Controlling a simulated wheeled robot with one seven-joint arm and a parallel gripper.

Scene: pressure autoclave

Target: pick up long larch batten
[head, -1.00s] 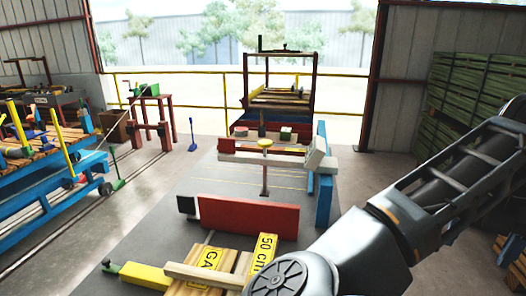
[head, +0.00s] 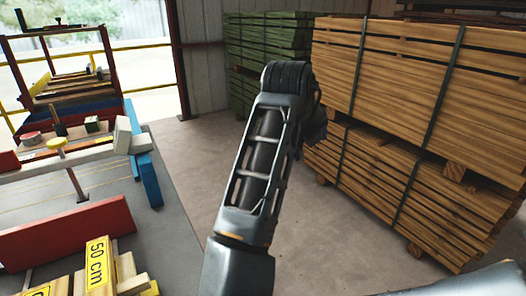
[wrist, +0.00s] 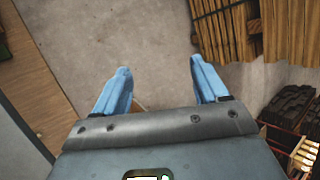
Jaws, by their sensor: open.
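Short wooden pieces (head: 128,270) lie at the lower left of the head view, beside a yellow sign reading 50 cm (head: 97,262). They are cut off by the frame edge, and I cannot tell whether the long larch batten is among them. My gripper (wrist: 160,68) is open and empty in the wrist view, its two blue fingers spread above bare concrete floor. No batten is between the fingers. In the head view my arm stretches up the middle and its gripper cannot be made out.
Strapped stacks of brown boards (head: 390,80) stand at the right, with a green stack (head: 268,38) behind. A red panel (head: 65,232) and a blue post (head: 147,178) stand at the left. Concrete floor (head: 205,145) is clear between them.

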